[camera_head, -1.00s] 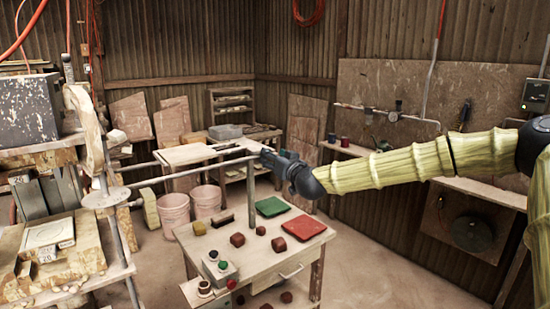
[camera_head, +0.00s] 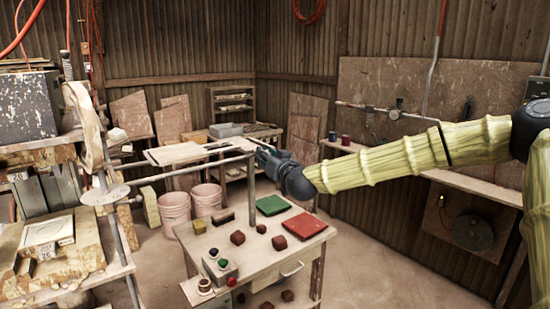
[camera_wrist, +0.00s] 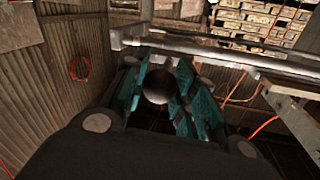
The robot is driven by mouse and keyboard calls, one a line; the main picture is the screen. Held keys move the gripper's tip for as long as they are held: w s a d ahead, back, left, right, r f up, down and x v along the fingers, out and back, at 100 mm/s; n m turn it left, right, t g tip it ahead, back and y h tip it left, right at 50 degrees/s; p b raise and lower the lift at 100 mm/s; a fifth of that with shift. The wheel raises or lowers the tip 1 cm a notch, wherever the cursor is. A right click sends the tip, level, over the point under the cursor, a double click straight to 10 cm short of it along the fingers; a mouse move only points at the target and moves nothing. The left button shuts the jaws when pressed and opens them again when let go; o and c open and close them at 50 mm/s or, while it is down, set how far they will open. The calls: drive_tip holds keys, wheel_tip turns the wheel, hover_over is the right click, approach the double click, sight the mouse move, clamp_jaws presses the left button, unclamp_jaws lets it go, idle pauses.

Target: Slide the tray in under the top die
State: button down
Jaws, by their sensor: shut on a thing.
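A pale square tray (camera_head: 47,231) with a round mark lies on the stained bench at the left in the head view. I cannot make out the top die clearly. My gripper (camera_head: 262,152) is far to the tray's right, at the end of a long metal bar (camera_head: 190,171) that runs left to a round metal plate (camera_head: 105,196). In the wrist view the teal jaws of my gripper (camera_wrist: 160,88) are shut around a dark ball (camera_wrist: 160,85); the pale bar (camera_wrist: 235,57) crosses behind it.
A small table holds a green tile (camera_head: 272,205), a red tile (camera_head: 304,226), several brown blocks and a button box (camera_head: 217,265). Pink buckets (camera_head: 174,208) stand behind it.

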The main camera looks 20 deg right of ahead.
drive_tip(key=s+a+b, duration=0.2)
drive_tip(key=s+a, duration=0.3)
drive_tip(key=a, duration=0.9)
drive_tip(key=s+a+b, duration=0.2)
drive_tip(key=s+a, duration=0.3)
drive_tip(key=a, duration=0.9)
drive_tip(key=shift+s+f, duration=0.15)
drive_tip(key=c, duration=1.1)
unclamp_jaws()
drive_tip(key=s+d, duration=0.1)
drive_tip(key=s, duration=1.1)
drive_tip(key=shift+d, duration=0.4)
drive_tip(key=shift+w, duration=0.1)
